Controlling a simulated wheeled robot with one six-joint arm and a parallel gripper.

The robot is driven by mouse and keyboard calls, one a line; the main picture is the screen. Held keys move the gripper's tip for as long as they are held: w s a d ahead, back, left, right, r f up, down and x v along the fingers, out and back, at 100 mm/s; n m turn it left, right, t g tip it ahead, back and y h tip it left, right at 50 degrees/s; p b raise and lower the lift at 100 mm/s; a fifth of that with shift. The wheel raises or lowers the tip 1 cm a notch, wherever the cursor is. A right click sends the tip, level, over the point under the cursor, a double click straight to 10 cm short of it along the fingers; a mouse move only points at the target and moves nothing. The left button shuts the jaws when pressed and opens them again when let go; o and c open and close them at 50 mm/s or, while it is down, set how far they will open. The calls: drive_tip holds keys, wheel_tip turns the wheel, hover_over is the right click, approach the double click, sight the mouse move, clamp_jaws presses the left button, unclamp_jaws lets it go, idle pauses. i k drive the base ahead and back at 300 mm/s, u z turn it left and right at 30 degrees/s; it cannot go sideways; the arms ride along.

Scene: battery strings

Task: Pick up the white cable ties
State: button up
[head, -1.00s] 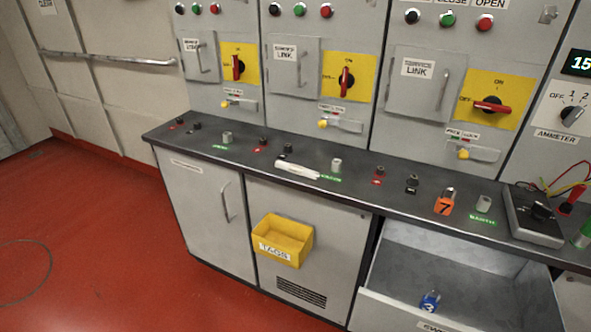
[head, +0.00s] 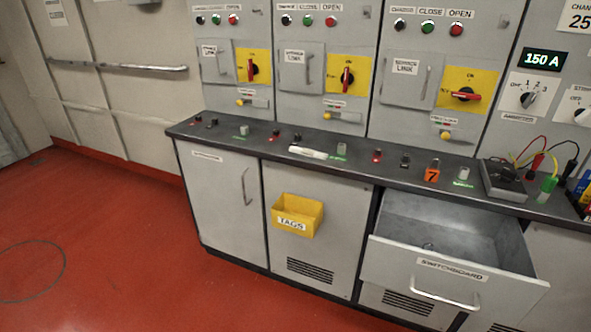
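The white cable ties (head: 308,152) show as a slim white bundle lying on the dark countertop (head: 225,139), near the middle switch panel. They lie between a red-marked terminal on the left and a grey post with a green label on the right. Nothing covers them. My gripper is not in view.
An orange padlock marked 7 (head: 432,172) and a meter box (head: 502,180) with leads stand further right on the counter. A yellow TAGS bin (head: 298,216) hangs on the cabinet front. The open SWITCHBOARD drawer (head: 455,262) juts out at right. The red floor (head: 120,240) is clear at left.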

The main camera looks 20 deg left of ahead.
sight(312, 153)
drive_tip(key=k, duration=0.55)
drive_tip(key=u, duration=0.9)
drive_tip(key=i, duration=0.5)
drive_tip(key=u, duration=0.75)
drive_tip(key=i, duration=1.4)
drive_tip(key=z, duration=0.85)
drive_tip(key=i, duration=0.35)
drive_tip(key=z, duration=0.4)
